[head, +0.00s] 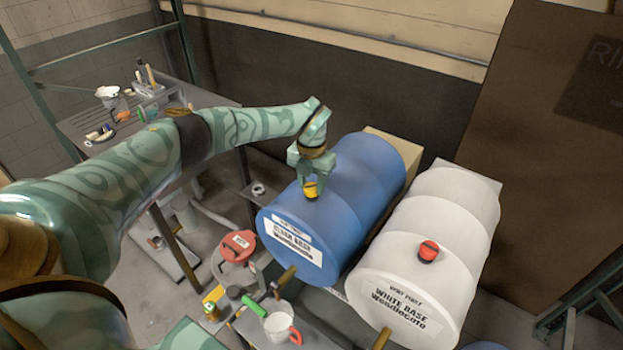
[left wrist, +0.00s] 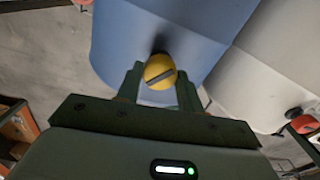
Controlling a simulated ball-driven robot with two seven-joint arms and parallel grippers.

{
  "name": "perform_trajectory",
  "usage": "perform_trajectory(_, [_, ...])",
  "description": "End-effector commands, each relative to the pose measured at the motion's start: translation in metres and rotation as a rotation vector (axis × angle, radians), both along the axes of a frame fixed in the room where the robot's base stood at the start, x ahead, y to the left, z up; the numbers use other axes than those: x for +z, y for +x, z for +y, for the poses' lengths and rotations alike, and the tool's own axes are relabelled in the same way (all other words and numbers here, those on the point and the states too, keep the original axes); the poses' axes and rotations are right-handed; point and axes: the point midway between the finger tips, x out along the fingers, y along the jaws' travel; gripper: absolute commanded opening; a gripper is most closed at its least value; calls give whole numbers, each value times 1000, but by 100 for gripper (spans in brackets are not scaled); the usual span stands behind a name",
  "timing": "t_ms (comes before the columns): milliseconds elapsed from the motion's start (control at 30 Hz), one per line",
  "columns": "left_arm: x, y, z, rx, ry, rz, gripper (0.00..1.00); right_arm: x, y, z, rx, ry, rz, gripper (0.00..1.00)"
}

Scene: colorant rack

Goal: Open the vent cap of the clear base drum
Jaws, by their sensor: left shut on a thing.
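The clear base drum (head: 342,188) is blue and lies on its side, with a white label on its front end. Its yellow vent cap (head: 310,190) sits on the upper side near the front. My left gripper (head: 307,178) reaches down from above and is shut on the yellow cap. In the left wrist view the cap (left wrist: 159,72) sits between the two fingers (left wrist: 160,80), with a dark slot or ridge across it. The blue drum (left wrist: 165,28) fills the middle behind it. My right gripper is not in view.
A white base drum (head: 440,235) with a red vent cap (head: 428,251) lies close on the right. Brass taps (head: 284,279) stick out of the drum fronts. A bench (head: 150,125) with tools is at the back left.

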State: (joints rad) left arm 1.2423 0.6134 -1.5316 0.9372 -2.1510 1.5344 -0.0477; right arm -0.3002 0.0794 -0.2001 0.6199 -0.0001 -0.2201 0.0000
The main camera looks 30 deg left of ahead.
Motion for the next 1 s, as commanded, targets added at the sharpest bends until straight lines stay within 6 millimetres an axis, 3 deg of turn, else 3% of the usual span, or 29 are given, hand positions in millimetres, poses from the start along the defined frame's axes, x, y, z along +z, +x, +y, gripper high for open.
perform_trajectory(500, [3,1,0,451,0,-4,14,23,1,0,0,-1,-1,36])
perform_trajectory(1000, [2,2,1,649,-1,-5,14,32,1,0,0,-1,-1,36])
